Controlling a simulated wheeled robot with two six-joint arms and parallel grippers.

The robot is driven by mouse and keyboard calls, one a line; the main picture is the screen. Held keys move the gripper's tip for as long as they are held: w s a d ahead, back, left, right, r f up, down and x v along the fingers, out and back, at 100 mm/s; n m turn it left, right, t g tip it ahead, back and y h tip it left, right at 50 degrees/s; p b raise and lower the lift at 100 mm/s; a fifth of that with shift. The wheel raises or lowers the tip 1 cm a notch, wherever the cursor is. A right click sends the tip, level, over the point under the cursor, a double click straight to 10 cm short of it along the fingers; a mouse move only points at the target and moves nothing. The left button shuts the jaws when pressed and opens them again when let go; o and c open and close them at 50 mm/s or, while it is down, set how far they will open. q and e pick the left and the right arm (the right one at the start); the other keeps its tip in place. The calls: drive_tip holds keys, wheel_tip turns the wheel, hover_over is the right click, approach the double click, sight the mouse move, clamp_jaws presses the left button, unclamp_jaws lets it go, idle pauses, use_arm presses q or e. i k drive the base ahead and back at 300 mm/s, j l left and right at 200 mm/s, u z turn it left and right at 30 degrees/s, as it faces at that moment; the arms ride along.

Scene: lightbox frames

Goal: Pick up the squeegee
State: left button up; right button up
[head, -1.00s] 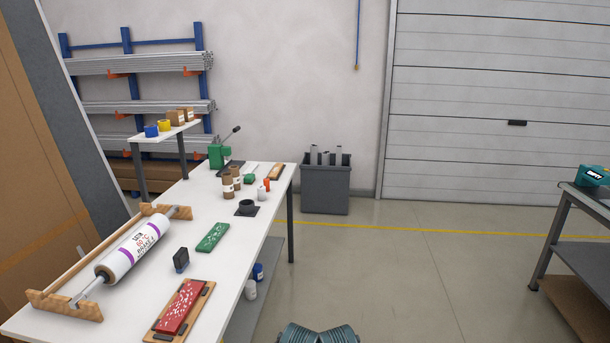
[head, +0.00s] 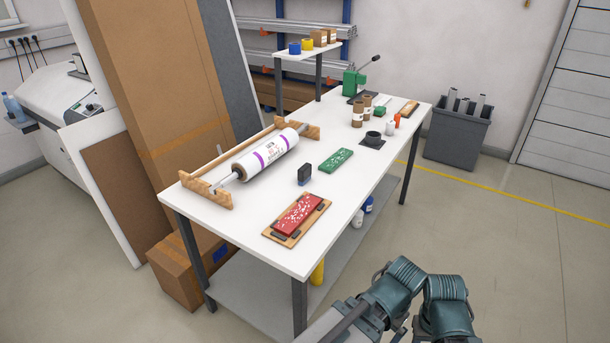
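A small upright dark block (head: 304,174) with a lighter blue-grey side stands on the white work table (head: 268,240); it may be the squeegee, but it is too small to be sure. It stands between the white roll and the red plate. A flat wooden-edged piece (head: 410,107) at the table's far right end is also too small to name. Teal and grey parts of my arms show at the bottom, right of the table and apart from it. I cannot make out either gripper's fingers.
A white roll (head: 264,154) lies in a wooden cradle. A red plate (head: 298,212) on a wooden board is near the front edge, a green plate (head: 336,160) behind it. Cardboard (head: 165,100) leans left of the table. Floor to the right is clear, up to a grey bin (head: 457,138).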

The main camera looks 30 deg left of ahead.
sight(304, 173)
drive_tip(key=u, duration=0.4)
drive_tip(key=i+l+u, duration=0.5)
drive_tip(key=u, duration=0.15)
drive_tip(key=i+l, duration=0.2)
drive_tip(key=l, duration=0.15)
drive_tip(key=i+l+u, duration=0.1)
drive_tip(key=i+l, duration=0.3)
drive_tip(key=l, duration=0.25)
drive_tip(key=i+l+u, duration=0.1)
drive_tip(key=l, duration=0.25)
drive_tip(key=i, duration=0.05)
